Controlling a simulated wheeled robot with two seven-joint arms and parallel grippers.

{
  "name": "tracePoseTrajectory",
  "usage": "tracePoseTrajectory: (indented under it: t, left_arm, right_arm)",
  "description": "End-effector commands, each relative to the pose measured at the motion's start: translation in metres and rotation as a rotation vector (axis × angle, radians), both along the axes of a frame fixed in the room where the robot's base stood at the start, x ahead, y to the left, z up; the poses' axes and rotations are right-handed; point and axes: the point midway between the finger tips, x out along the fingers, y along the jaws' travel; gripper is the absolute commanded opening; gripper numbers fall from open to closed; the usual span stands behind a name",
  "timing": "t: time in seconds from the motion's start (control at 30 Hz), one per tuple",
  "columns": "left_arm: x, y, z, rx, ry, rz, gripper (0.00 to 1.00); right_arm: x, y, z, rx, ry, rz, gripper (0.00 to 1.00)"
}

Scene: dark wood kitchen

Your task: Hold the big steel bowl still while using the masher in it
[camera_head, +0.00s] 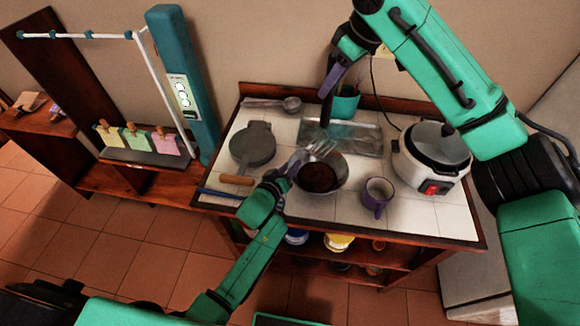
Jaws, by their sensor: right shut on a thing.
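The steel bowl (341,172) stands on the white-tiled counter in the head view, with a dark brown mass inside. The masher (321,149) has its pale, pronged head over the back part of the bowl. Its dark handle rises to my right gripper (332,82), which is shut on it above and behind the bowl. Whether the masher head touches the contents is unclear. My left gripper (294,164) is at the bowl's left rim, its purple fingers close to the edge. Whether it grips the rim is too small to tell.
A purple mug (376,197) stands close to the bowl's right, with a white cooker (432,158) beyond it. A metal tray (366,139) and a teal container (346,104) are behind. A round dark pan (253,146) lies left. The counter's front right is clear.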

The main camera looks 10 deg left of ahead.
Motion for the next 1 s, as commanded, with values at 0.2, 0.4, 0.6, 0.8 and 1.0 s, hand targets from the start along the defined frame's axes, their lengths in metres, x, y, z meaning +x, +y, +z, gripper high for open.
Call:
tracePoseTrajectory:
  t: [0.2, 0.4, 0.6, 0.8, 1.0]
  left_arm:
    - [0.0029, -0.0007, -0.0012, 0.0, 0.001, -0.001, 0.4]
    - [0.0026, -0.0006, -0.0014, 0.0, 0.001, 0.0, 0.0]
    - [0.0022, -0.0005, -0.0021, 0.001, 0.003, 0.001, 0.0]
    - [0.0019, -0.0005, -0.0027, 0.001, 0.003, 0.0, 0.0]
    - [0.0017, -0.0005, -0.0033, 0.002, 0.005, 0.0, 0.0]
  right_arm:
    - [0.0, 0.0001, 0.0003, 0.0, 0.0, 0.0, 0.0]
    - [0.0, 0.0001, 0.0003, 0.0, 0.0, 0.0, 0.0]
    - [0.0, 0.0002, 0.0002, 0.0, 0.0, 0.0, 0.0]
    - [0.0, 0.0001, 0.0, 0.0, 0.0, 0.0, 0.0]
    - [0.0, 0.0001, 0.0, 0.0, 0.0, 0.0, 0.0]
